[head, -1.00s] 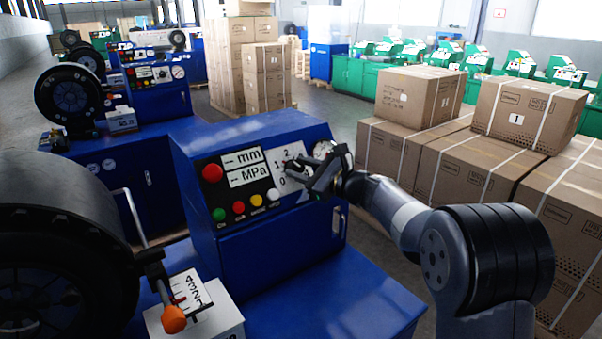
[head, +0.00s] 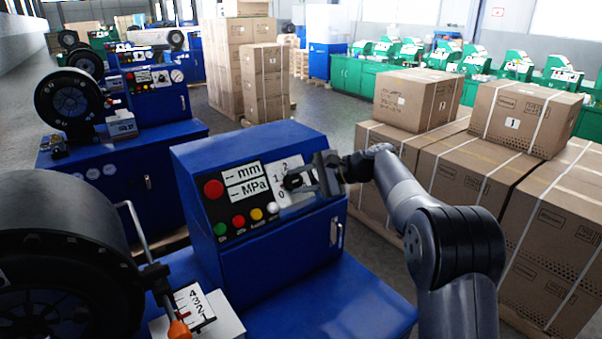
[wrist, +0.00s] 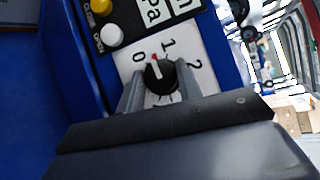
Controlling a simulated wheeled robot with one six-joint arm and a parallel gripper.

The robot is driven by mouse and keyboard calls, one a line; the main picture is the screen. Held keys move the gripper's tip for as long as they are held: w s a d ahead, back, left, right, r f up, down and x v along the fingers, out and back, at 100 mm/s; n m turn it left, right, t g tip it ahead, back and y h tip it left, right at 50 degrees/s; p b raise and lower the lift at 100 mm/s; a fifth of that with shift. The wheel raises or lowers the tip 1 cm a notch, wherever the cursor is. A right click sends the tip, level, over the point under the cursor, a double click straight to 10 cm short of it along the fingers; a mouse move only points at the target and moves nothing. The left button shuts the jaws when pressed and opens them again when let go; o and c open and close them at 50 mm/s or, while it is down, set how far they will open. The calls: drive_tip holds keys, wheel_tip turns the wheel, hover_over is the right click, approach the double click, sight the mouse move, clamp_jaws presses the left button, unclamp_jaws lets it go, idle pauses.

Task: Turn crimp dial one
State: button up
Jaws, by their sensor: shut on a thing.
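The crimp dial (wrist: 162,76) is a round black knob on a white plate (wrist: 190,55) marked 0, 1 and 2. A red mark shows at its edge between 0 and 1. In the wrist view my gripper (wrist: 160,88) has one finger on each side of the knob and is shut on it. In the head view my gripper (head: 300,182) is at the plate on the sloped face of the blue crimper cabinet (head: 285,240) and hides most of the dial.
Left of the plate are a red button (head: 213,189), mm and MPa displays (head: 247,182) and small coloured buttons. An orange-tipped lever (head: 179,329) stands by a numbered scale at front left. Stacked cartons (head: 480,175) stand close to the right of my arm.

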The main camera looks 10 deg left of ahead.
drive_tip(key=n+h+p, duration=0.1)
drive_tip(key=n+g+p, duration=0.1)
drive_tip(key=n, duration=0.1)
drive_tip(key=shift+r+h+p, duration=0.25)
drive_tip(key=shift+h+p, duration=0.15)
drive_tip(key=shift+a+f+n+h+p, duration=0.1)
drive_tip(key=shift+n+h+p, duration=0.5)
drive_tip(key=shift+n, duration=0.4)
drive_tip(key=shift+f, duration=0.1)
drive_tip(key=o, duration=1)
drive_tip(key=b+v, duration=0.1)
drive_tip(key=v, duration=1)
